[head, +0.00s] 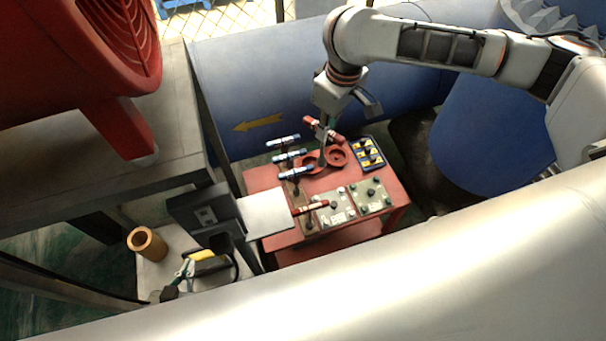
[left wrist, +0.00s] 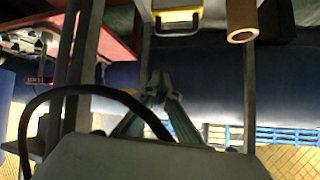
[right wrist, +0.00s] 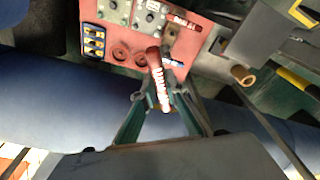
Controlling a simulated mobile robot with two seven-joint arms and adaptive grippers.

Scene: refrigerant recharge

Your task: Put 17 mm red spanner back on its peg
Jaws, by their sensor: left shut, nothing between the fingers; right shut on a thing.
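A red spanner with a white label (head: 323,130) is held in my right gripper (head: 328,121), above the back of the red table. It also shows in the right wrist view (right wrist: 157,72), where the shut fingers grip it; I cannot read its size for sure. A second red spanner (head: 311,207) is at the front of the spanner rack, left of the grey panels. Several blue spanners (head: 289,156) sit in a row behind it. The free peg is not clear to see. My left gripper (head: 184,270) is shut and empty, low at the left, away from the table.
The red table (head: 340,238) carries round red holders (head: 337,157), a blue tray with yellow parts (head: 368,153) and grey panels with knobs (head: 373,194). A white plate (head: 265,213) stands at its left.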

